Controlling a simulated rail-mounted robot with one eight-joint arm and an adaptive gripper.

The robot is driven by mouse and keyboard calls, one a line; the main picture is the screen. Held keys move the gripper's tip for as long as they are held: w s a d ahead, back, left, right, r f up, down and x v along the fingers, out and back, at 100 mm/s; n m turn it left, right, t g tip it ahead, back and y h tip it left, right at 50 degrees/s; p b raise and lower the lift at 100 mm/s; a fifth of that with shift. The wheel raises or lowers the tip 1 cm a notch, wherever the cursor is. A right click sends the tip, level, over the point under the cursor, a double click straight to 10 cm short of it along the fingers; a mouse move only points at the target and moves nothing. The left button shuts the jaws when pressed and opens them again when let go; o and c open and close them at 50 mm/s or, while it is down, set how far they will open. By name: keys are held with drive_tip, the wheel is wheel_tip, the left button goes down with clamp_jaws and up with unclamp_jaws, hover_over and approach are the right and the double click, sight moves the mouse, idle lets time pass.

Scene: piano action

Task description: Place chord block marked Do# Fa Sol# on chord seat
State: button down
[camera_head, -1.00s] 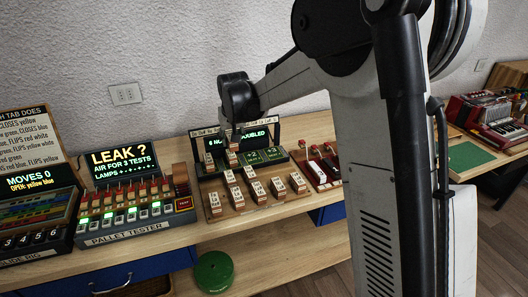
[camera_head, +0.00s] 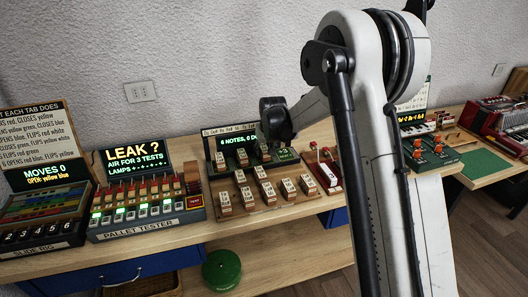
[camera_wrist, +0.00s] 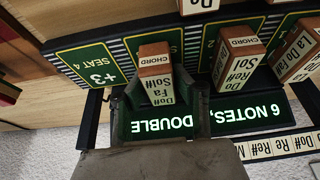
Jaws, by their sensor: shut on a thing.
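The chord block marked Do# Fa Sol# (camera_wrist: 156,72) is an orange-brown block with a white labelled face. In the wrist view it stands between the two dark fingers of my gripper (camera_wrist: 158,100), which is shut on it. It is at the chord seat row, beside the green plate marked Seat 4 +3 (camera_wrist: 92,62). Whether its base touches the seat is hard to tell.
Other chord blocks (camera_wrist: 236,58) stand close by in the row. The seat unit's lit display (camera_head: 246,135) reads "6 NOTES, DO…" in part. Several loose blocks stand on a brown tray (camera_head: 276,208) in front. The pallet tester (camera_head: 145,205) is at left, a red-knobbed unit (camera_head: 324,172) at right.

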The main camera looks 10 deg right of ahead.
drive_tip(key=shift+f, duration=0.25)
drive_tip(key=shift+f, duration=0.2)
drive_tip(key=c, duration=1.4)
unclamp_jaws()
drive_tip(key=shift+r, duration=0.2)
